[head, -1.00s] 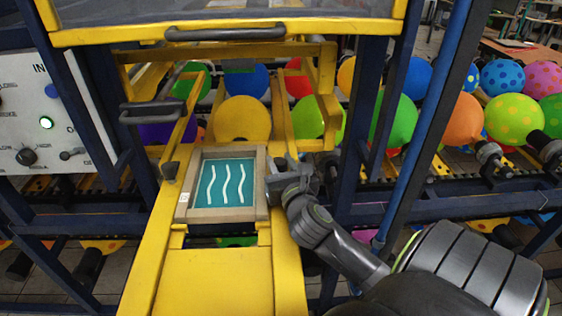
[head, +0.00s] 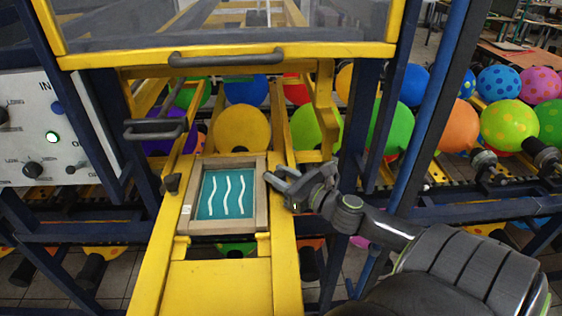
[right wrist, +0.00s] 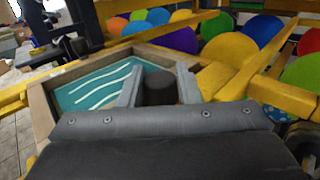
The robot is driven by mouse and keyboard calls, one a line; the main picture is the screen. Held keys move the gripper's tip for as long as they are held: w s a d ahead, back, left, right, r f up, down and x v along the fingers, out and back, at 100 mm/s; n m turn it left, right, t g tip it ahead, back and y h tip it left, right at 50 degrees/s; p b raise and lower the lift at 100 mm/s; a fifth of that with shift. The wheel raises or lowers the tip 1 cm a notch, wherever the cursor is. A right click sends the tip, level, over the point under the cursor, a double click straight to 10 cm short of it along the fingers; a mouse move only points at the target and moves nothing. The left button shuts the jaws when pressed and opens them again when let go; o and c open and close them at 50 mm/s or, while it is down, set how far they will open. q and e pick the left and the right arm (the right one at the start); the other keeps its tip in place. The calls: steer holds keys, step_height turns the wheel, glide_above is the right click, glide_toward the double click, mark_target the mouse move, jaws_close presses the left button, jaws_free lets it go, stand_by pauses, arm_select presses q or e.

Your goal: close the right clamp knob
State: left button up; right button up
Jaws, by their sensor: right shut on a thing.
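The screen frame (head: 258,220) holds a teal screen (head: 226,194) with white wavy lines and lies between two yellow rails. My right gripper (head: 275,178) is at the frame's right edge. In the right wrist view its two grey fingers (right wrist: 158,84) stand on either side of the dark right clamp knob (right wrist: 158,93), shut on it. In the head view the gripper mostly hides this knob. The dark left clamp knob (head: 171,183) stands at the frame's left side, clear of any gripper. My left gripper is out of view.
A grey handle (head: 226,56) on a yellow bar and a second grey handle (head: 155,129) stand above the screen. Blue posts (head: 390,105) rise close to my right arm. A control panel (head: 32,130) is at left. Balloons (head: 242,129) line the back.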

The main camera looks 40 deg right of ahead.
steer(key=shift+n+y, duration=0.3)
steer(key=shift+y, duration=0.2)
steer(key=o, duration=0.9)
steer(key=shift+w+a, duration=0.1)
steer(key=shift+w, duration=0.05)
steer(key=shift+o, duration=0.2)
